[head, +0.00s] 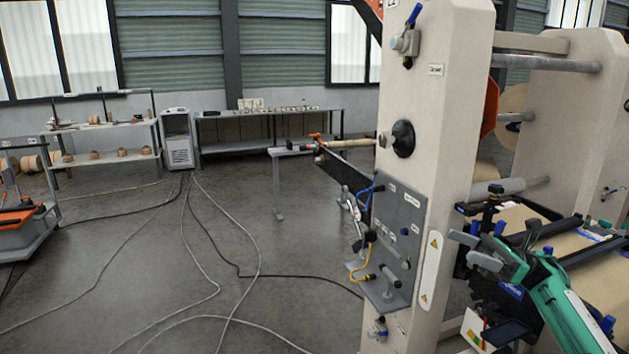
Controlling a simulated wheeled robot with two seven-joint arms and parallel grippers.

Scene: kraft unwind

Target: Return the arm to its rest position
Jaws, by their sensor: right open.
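My right arm (572,315), green and black, comes in from the lower right. My right gripper (468,248) is open, and nothing shows between its fingers. It appears in front of the near side of the machine's brown paper web section, to the right of the cream machine upright (455,130). I cannot tell its exact distance from the machine. My left arm and gripper are not in view.
A grey panel (412,215) with hoses and handles is fixed to the upright, left of my right gripper. Brown paper web (600,265) lies behind my arm. Cables (215,290) cross the otherwise open floor. An orange-and-grey cart (28,232) stands far left.

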